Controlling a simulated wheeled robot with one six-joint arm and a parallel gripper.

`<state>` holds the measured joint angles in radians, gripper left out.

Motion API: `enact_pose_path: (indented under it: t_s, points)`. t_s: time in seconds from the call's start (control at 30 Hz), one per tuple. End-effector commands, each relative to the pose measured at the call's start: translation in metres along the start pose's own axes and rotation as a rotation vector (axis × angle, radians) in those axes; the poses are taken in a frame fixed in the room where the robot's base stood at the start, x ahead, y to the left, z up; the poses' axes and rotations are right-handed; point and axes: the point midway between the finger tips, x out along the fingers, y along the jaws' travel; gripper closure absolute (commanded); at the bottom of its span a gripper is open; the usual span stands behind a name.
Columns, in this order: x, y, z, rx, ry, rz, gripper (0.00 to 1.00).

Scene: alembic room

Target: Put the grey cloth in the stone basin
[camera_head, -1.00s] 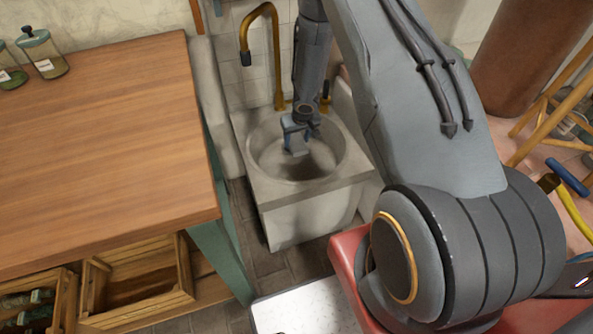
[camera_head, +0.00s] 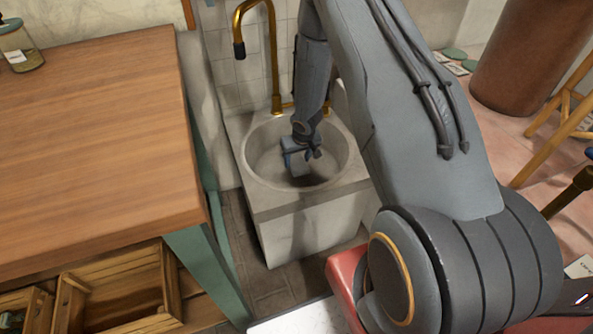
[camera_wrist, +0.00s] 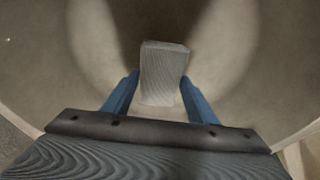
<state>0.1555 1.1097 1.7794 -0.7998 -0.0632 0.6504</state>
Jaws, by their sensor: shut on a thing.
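The grey cloth (camera_wrist: 162,72) shows in the wrist view as a small ribbed grey block between the two blue fingers of my gripper (camera_wrist: 160,88). My gripper is shut on it. In the head view my gripper (camera_head: 299,160) points down inside the round bowl of the stone basin (camera_head: 262,193), and the cloth is hard to make out there. The pale bowl wall surrounds the cloth in the wrist view. I cannot tell whether the cloth touches the bowl's bottom.
A brass tap (camera_head: 273,60) rises behind the basin. A wooden-topped table (camera_head: 90,140) stands to the left, with a glass jar (camera_head: 20,47) on it and a wooden crate (camera_head: 120,290) below. A brown cylinder (camera_head: 530,60) stands at the back right.

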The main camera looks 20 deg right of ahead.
Motion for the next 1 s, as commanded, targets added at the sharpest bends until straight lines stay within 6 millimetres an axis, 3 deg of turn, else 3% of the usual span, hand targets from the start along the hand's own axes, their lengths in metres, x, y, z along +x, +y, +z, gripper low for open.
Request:
enact_pose_path:
  t_s: [0.17,0.43,0.87,0.9,1.0]
  points:
    - [0.008,0.0,0.002,0.001,0.001,0.0,0.69]
    - [0.037,0.0,0.011,0.001,0.0,0.001,0.69]
    - [0.043,0.0,0.013,0.0,0.0,0.001,0.69]
    - [0.043,0.0,0.013,0.0,0.0,0.001,0.46]
    - [0.042,0.0,0.013,0.0,0.0,0.001,0.29]
